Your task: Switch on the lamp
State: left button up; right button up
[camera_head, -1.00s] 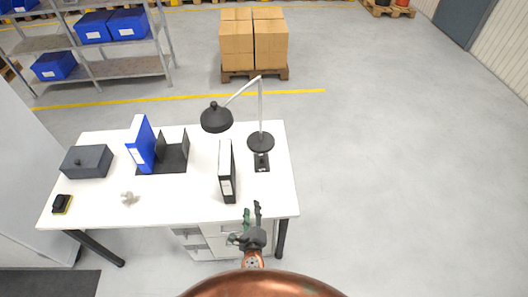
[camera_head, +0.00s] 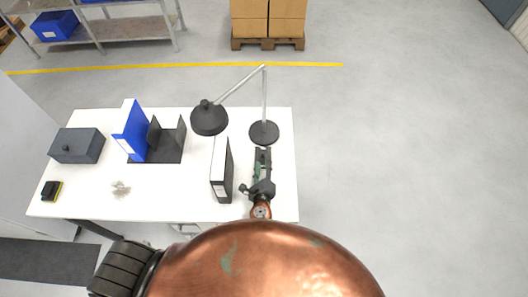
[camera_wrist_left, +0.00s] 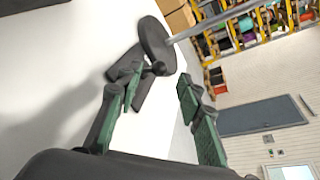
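The desk lamp stands at the back right of the white table (camera_head: 200,205), with a round black base (camera_head: 264,132), a thin grey arm and a black shade (camera_head: 209,119). In the left wrist view, a dark block with a small knob (camera_wrist_left: 158,68) lies by the lamp base (camera_wrist_left: 150,35). My left gripper (camera_head: 263,160) is over the right part of the table, just in front of the lamp base, and covers much of that block in the head view. In the left wrist view its green-padded fingers (camera_wrist_left: 160,85) are apart with nothing between them. My right gripper is out of view.
A white binder (camera_head: 220,170) stands close to the left of my gripper. Further left are a blue binder (camera_head: 131,132) in a black holder, a dark grey box (camera_head: 76,146) and a small black-and-yellow object (camera_head: 51,191). Floor is clear right of the table.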

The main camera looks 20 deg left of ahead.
aim_at(263, 157)
pick_arm(q)
jog(key=x, duration=0.4)
jog(key=shift+w+f, duration=0.15)
jog(key=shift+w, duration=0.25)
jog(key=shift+w+a, duration=0.2)
jog(key=shift+w, duration=0.05)
jog(key=c, duration=0.6)
jog(key=shift+c, duration=1.3)
grip_shut()
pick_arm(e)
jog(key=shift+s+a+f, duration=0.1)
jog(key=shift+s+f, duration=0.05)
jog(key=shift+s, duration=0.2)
